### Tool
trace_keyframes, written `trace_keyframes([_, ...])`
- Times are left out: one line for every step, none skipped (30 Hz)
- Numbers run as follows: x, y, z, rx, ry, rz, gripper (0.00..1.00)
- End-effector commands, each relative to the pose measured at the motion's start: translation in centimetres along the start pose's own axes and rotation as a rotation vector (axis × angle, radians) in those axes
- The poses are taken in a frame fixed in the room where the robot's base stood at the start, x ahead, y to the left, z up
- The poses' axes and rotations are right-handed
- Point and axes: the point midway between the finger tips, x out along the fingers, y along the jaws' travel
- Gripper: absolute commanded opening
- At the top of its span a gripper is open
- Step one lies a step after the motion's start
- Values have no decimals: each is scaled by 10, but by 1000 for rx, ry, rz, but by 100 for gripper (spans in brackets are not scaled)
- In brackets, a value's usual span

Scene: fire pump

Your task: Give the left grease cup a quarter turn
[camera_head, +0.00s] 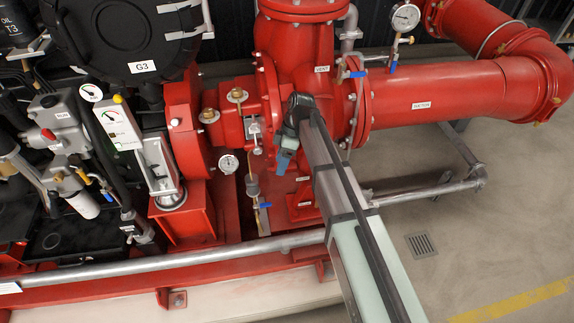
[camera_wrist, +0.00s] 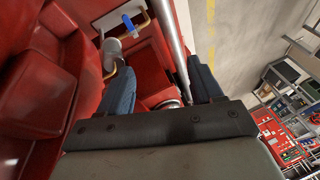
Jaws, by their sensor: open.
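Two small brass caps, apparently the grease cups, sit on the red bearing housing in the head view. The left grease cup (camera_head: 208,115) is nearer the big red flange; the other cup (camera_head: 237,95) stands right of it and farther back. My gripper (camera_head: 283,162) is to the right of both cups in the head view, beside the pump casing, its blue-grey fingers pointing downward. In the wrist view its two fingers (camera_wrist: 157,70) are spread wide with nothing held between them. I cannot make out either brass cup in the wrist view.
A round gauge (camera_head: 229,163) and a small valve with a blue handle (camera_head: 265,205) are below the cups. A long grey pipe (camera_head: 190,257) crosses in front. The red suction pipe (camera_head: 440,92) lies to the right. Open floor (camera_head: 490,230) is at lower right.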

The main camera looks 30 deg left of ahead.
Motion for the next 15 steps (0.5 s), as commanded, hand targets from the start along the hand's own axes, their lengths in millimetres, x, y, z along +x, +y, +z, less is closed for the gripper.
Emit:
trace_keyframes([3, -1, 6, 14, -1, -1, 65])
trace_keyframes([5, -1, 8, 21, -1, -2, 65])
trace_keyframes([7, -1, 12, 31, -2, -2, 65])
trace_keyframes([8, -1, 14, 37, -2, -2, 65])
trace_keyframes([9, -1, 16, 43, -2, -2, 65])
trace_keyframes([10, -1, 18, 48, -2, -2, 65])
trace_keyframes([10, -1, 19, 52, -3, -2, 65])
trace_keyframes([11, -1, 20, 55, -3, -2, 65])
trace_keyframes([11, -1, 20, 57, -3, -1, 65])
trace_keyframes([12, -1, 21, 59, -3, -1, 65])
trace_keyframes([12, -1, 21, 60, -3, -1, 65])
trace_keyframes([12, -1, 22, 61, -3, -1, 65])
trace_keyframes([12, -1, 22, 61, -3, -1, 65])
trace_keyframes([12, -1, 22, 61, -3, -1, 65])
trace_keyframes([12, -1, 22, 61, -3, -1, 65])
